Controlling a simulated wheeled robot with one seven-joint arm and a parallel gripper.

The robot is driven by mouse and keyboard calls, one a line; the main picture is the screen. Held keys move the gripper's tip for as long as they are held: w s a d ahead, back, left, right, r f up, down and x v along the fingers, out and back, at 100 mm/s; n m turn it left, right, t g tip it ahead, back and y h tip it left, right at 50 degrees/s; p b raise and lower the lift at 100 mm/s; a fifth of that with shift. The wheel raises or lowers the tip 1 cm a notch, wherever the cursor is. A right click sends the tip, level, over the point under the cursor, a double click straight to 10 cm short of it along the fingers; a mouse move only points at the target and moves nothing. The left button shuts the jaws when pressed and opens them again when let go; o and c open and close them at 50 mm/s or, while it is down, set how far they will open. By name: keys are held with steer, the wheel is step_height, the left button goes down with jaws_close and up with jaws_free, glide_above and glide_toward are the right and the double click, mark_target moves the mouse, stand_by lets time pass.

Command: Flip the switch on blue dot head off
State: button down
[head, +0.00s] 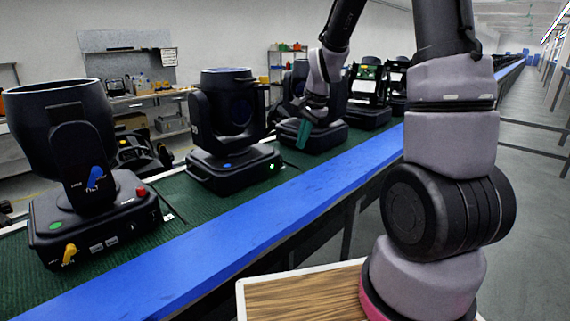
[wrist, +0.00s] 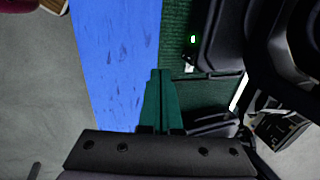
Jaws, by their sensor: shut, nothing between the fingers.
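The head with the blue dot (head: 232,176) is a black moving-head lamp, upright on the green belt, second from the left. Its blue dot (head: 227,166) is on the base, and a small green light (head: 271,166) glows at the base's right end. My gripper (head: 303,135) is right of this head, above the belt side, with green fingers shut and empty. In the wrist view the shut fingers (wrist: 160,75) point along the edge between blue rail and green belt. A lit green switch (wrist: 193,39) on a black base is ahead and right, apart from the fingertips.
A head with a green dot (head: 75,220) stands at left, with blue and yellow levers and a red button. More black heads (head: 368,110) line the belt behind my gripper. The blue rail (head: 230,235) edges the belt. A wooden-topped surface (head: 300,298) is in front.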

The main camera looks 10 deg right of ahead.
mark_target(280, 163)
steer(key=x, duration=1)
steer(key=shift+w+a+f, duration=0.2)
steer(key=shift+w+a, duration=0.6)
steer(key=shift+w, duration=0.25)
steer(key=shift+w+a, duration=0.35)
steer(key=shift+w, duration=0.25)
steer(key=shift+f, duration=0.1)
steer(key=shift+w+a+f, duration=0.2)
steer(key=shift+w+a, duration=0.05)
steer(key=shift+d+r, duration=0.1)
steer(key=shift+r, duration=0.1)
